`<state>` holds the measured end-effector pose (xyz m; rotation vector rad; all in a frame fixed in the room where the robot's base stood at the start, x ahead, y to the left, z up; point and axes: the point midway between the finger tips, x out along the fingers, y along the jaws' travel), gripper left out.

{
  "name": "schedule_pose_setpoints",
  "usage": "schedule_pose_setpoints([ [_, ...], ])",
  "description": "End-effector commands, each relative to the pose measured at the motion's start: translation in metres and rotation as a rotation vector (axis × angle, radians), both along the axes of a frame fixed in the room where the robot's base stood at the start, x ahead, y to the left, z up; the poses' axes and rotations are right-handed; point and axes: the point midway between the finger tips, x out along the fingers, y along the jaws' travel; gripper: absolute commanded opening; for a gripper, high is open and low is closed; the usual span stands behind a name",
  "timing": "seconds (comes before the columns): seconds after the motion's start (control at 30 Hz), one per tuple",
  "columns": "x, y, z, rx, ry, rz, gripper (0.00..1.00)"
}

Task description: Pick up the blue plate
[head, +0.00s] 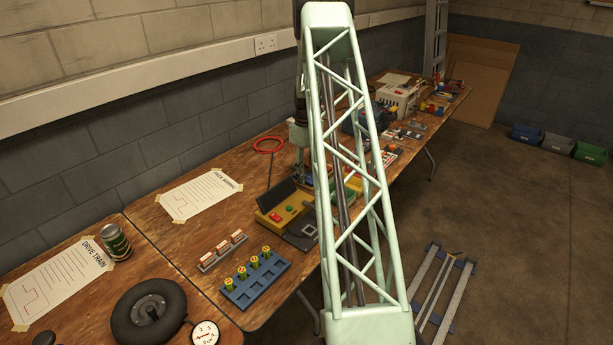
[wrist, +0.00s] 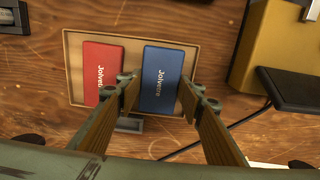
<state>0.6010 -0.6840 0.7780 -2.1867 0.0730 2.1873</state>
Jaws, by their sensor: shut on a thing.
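The lower edge of the blue plate lies between the fingers. I cannot tell whether it is clear of the tray floor. In the head view my mint-green lattice arm hides much of the bench behind it, and the plate cannot be made out there.
In the wrist view a yellow box (wrist: 262,45) and a black flat part (wrist: 292,90) stand close on the right. A small grey part (wrist: 129,125) lies below the tray. In the head view a blue peg rack (head: 255,280) and tester (head: 285,208) sit on the bench.

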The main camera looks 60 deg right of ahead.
Motion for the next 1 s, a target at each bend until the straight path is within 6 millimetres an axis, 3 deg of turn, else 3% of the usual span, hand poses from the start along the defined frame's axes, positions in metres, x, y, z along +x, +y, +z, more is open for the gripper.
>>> schedule_pose_setpoints([
  [0.27, 0.0, 0.0, 0.019, -0.001, -0.001, 0.0, 0.23],
  [0.8, 0.0, -0.001, 0.088, -0.001, -0.001, 0.0, 0.23],
  [1.0, 0.0, 0.0, 0.098, 0.0, 0.0, 0.0, 0.23],
])
